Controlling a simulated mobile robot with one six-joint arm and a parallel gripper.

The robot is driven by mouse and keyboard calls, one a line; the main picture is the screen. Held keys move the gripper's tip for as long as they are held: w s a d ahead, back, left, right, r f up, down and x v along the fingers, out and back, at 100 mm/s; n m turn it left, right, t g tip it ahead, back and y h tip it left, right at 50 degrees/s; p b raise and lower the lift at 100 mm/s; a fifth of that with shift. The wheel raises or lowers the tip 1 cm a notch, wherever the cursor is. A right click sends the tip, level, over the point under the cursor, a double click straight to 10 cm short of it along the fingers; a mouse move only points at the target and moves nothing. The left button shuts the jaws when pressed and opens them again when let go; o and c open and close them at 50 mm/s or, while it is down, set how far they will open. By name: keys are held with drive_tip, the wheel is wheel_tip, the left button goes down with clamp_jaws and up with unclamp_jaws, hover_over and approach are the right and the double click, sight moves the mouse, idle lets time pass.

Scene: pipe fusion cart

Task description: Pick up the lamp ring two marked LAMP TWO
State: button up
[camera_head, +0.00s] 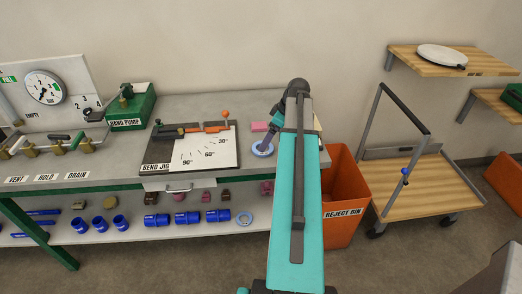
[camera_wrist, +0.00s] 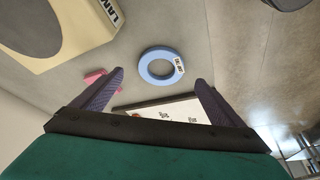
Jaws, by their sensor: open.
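A light blue ring (camera_wrist: 161,66) with a small white label lies flat on the grey bench top. The label is too small to read surely. In the head view the ring (camera_head: 262,149) is near the bench's right end, partly hidden by my gripper (camera_head: 272,137). In the wrist view my gripper (camera_wrist: 159,78) is open and empty, its dark fingers apart. The ring shows between and beyond the fingertips, with no visible contact.
A cream block (camera_wrist: 50,61) with a partly cut-off "LAM" label stands near the ring. A pink piece (camera_head: 260,127) and the bend jig (camera_head: 155,160) are also close by on the bench. The orange reject bin (camera_head: 345,190) stands off the bench's right end.

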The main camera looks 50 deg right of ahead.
drive_tip(key=shift+f, duration=0.1)
drive_tip(key=shift+p+x, duration=1.05)
drive_tip(key=shift+x, duration=0.35)
drive_tip(key=shift+p+x, duration=0.3)
drive_tip(key=shift+x, duration=0.85)
drive_tip(key=shift+s, duration=0.1)
drive_tip(key=shift+c, duration=0.3)
drive_tip(key=c, duration=1.1)
